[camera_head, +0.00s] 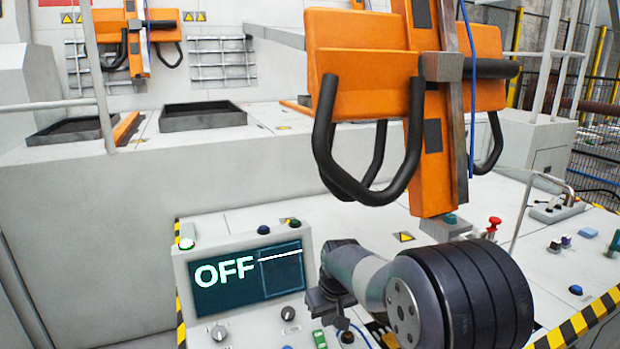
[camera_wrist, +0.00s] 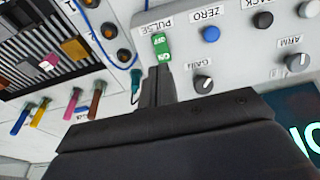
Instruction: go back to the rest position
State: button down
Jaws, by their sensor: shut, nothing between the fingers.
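My gripper (camera_head: 325,312) is low in front of the right edge of the control panel (camera_head: 183,262) in the head view, with my arm reaching in from the right. In the wrist view my gripper (camera_wrist: 157,82) is shut and empty, its narrow fingertips pointing at the panel just below a green rocker switch (camera_wrist: 161,47) marked PULSE. I cannot tell whether the fingertips touch the panel. The switch (camera_head: 319,339) also shows below the gripper in the head view. The panel's screen (camera_head: 225,273) reads OFF.
A blue ZERO button (camera_wrist: 210,34) and a GAIN knob (camera_wrist: 202,84) are right of the fingers. Coloured plugs (camera_wrist: 70,103) and a blue cable lie left. A large orange frame (camera_head: 432,150) with black hooks hangs above my arm. A red button (camera_head: 493,225) stands behind.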

jog(key=shift+r, duration=0.35)
